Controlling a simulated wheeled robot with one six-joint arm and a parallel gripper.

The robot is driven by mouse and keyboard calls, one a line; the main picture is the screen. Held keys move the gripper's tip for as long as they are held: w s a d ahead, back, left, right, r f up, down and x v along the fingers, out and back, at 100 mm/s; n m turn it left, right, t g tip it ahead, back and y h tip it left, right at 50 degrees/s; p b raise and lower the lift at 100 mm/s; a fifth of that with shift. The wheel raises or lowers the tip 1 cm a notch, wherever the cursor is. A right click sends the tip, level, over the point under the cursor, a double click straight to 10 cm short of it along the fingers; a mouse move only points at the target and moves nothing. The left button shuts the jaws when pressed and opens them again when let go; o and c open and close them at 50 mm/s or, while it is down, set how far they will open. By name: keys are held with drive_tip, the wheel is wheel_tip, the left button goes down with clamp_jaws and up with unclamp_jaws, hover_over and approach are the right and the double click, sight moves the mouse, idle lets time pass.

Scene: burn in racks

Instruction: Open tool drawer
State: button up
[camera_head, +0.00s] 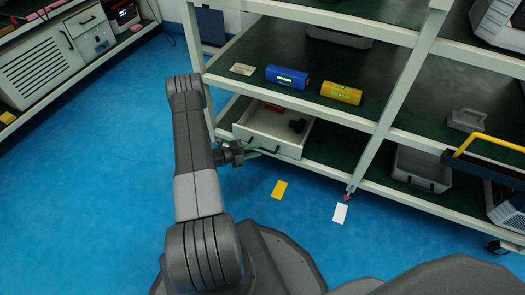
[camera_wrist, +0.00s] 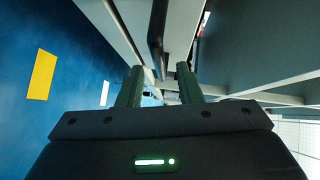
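The tool drawer (camera_head: 255,139) is a cream open-topped box on the lower shelf of the near rack. It stands pulled out at least partly, with its inside showing. A red item (camera_head: 274,107) and a dark item (camera_head: 297,126) lie in it. My gripper (camera_head: 258,152) is low at the left part of the drawer front, beside the dark handle. In the wrist view, my gripper's two green fingers (camera_wrist: 158,84) are spread apart. A dark handle bar (camera_wrist: 156,35) lies ahead, in line with the gap between them. I cannot tell if they touch it.
A blue cylinder (camera_head: 287,77) and a yellow cylinder (camera_head: 341,92) lie on the shelf above. A grey bin (camera_head: 421,169) stands on the lower shelf to the right.

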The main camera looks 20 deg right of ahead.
sight(262, 149)
drive_tip(key=shift+s+d+f+b, duration=0.1)
drive_tip(key=shift+d+f+b, duration=0.05)
drive_tip(key=shift+d, duration=0.7)
drive_tip(key=shift+s+d+f+b, duration=0.1)
drive_tip(key=shift+d+b, duration=0.05)
drive_tip(key=shift+d, duration=0.7)
clamp_jaws()
